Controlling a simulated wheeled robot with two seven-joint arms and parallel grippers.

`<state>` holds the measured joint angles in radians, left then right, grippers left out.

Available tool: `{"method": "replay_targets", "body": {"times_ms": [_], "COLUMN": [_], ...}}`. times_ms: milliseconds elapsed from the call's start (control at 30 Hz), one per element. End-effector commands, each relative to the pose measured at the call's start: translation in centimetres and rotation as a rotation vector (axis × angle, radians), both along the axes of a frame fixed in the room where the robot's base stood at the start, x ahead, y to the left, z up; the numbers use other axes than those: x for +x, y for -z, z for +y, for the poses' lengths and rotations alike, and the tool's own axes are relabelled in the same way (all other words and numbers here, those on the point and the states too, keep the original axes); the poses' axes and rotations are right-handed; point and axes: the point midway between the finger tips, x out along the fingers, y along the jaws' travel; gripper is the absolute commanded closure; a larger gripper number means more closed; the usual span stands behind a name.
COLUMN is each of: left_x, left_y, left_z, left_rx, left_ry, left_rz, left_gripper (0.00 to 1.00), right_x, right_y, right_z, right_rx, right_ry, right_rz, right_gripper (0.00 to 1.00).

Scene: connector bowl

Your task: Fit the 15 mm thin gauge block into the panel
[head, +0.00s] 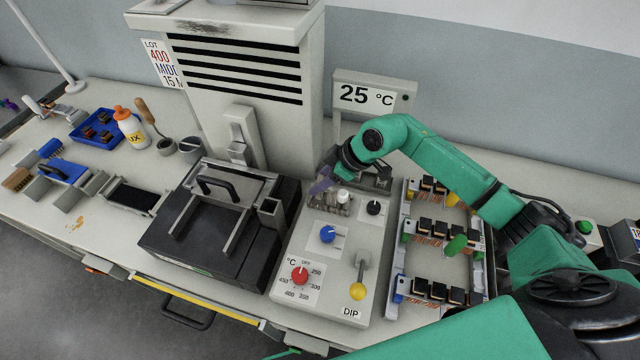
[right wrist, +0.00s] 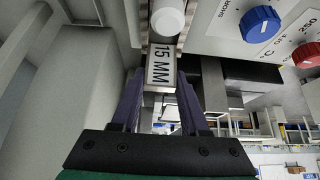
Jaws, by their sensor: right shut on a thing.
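The thin gauge block (right wrist: 161,66), labelled "15 MM", sits between the purple fingers of my right gripper (right wrist: 160,88) in the right wrist view. The gripper is shut on it. In the head view my right gripper (head: 324,184) is over the back left part of the light grey control panel (head: 318,240); there the block is too small to tell from the metal parts around it. A white knob (head: 343,195) stands close to the fingers and also shows beyond the block in the right wrist view (right wrist: 167,20). The block's far end and any slot are hidden. My left gripper is out of view.
The panel carries a blue knob (head: 327,234), a red dial (head: 300,275), a black knob (head: 374,208) and a yellow-tipped lever (head: 358,290). A black machine (head: 215,225) stands left, a rack of connectors (head: 398,240) right. A "25 °C" display (head: 372,97) stands behind.

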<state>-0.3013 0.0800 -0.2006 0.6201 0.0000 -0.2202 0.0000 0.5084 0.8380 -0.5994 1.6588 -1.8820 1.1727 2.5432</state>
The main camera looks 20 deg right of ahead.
Motion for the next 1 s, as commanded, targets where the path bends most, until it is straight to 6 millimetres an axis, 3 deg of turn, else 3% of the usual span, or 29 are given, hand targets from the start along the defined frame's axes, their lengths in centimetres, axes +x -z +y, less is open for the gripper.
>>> {"method": "replay_targets", "body": {"times_ms": [133, 333, 367, 400, 433, 767, 1000], "left_x": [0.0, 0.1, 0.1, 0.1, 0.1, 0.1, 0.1], "left_y": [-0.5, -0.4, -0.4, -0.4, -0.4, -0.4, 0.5], "left_z": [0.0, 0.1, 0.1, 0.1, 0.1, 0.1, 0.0], "left_rx": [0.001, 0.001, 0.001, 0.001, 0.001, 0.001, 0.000], "left_ry": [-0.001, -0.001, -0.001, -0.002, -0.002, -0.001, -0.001], "left_rz": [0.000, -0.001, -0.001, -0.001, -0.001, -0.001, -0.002], "left_gripper": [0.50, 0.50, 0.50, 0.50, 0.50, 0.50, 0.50], "right_x": [0.0, 0.0, 0.0, 0.0, 0.0, 0.0, -1.1], "right_y": [2.4, 2.7, 2.8, 2.8, 2.8, 2.6, -0.4], "right_z": [0.1, 0.1, 0.0, 0.0, 0.0, -0.1, -1.9], "right_rx": [0.003, 0.001, 0.000, 0.000, 0.000, 0.000, -0.003], "right_ry": [0.000, -0.001, -0.001, -0.001, -0.001, -0.001, 0.000], "right_rz": [0.003, 0.000, 0.002, 0.002, 0.002, 0.001, -0.003], "right_gripper": [1.00, 1.00, 0.44, 0.29, 0.25, 0.25, 0.25]}}
